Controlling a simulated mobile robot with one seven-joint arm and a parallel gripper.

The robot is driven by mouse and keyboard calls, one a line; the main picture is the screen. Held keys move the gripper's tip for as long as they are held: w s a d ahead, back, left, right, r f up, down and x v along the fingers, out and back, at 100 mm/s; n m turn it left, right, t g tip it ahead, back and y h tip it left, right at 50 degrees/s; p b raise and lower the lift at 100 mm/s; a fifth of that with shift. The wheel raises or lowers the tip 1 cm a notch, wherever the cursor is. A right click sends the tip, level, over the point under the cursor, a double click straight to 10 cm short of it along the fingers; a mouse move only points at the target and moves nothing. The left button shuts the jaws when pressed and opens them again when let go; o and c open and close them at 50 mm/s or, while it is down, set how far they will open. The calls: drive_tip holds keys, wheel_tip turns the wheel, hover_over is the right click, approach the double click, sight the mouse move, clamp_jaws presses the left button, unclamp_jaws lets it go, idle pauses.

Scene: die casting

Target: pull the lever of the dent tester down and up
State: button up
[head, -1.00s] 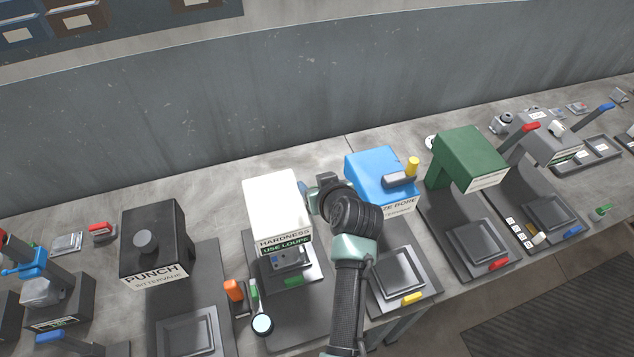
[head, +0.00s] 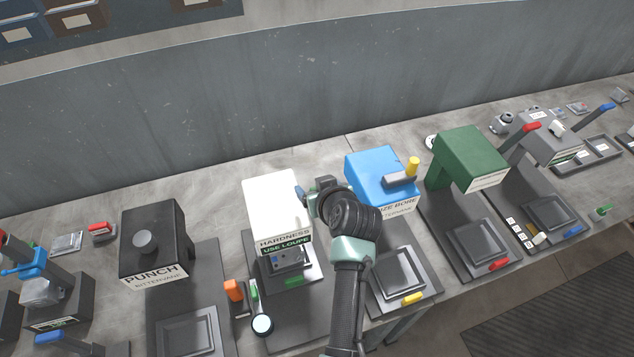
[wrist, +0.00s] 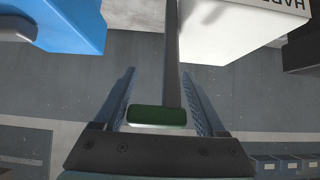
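The dent tester is the white machine (head: 275,210) labelled HARDNESS and USE LOUPE, in the middle of the head view. In the wrist view its white housing (wrist: 235,30) appears upside down at the upper right. Its lever shows there as a dark bar (wrist: 172,60) ending in a green grip (wrist: 158,116). My gripper (wrist: 159,85) is open, its two fingers on either side of the green grip, very close to its ends. Whether they touch it is unclear. In the head view my gripper (head: 304,195) is at the housing's right side; my arm hides the lever.
The blue bore gauge (head: 380,168) stands close on the right, and the black punch (head: 152,240) on the left. A green press (head: 468,155) stands farther right. A loupe (head: 262,324) and an orange-handled item (head: 233,290) lie in front of the tester.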

drive_tip(key=shift+o, duration=1.1)
drive_tip(key=shift+w, duration=0.25)
drive_tip(key=shift+r, duration=0.1)
drive_tip(key=shift+s+d+r, duration=0.1)
drive_tip(key=shift+s+r, duration=0.05)
drive_tip(key=b+v, duration=0.2)
drive_tip(key=v, duration=1)
drive_tip(key=shift+s+b, duration=0.35)
drive_tip(key=shift+b, duration=0.05)
drive_tip(key=shift+r, duration=0.1)
drive_tip(key=shift+c, duration=0.3)
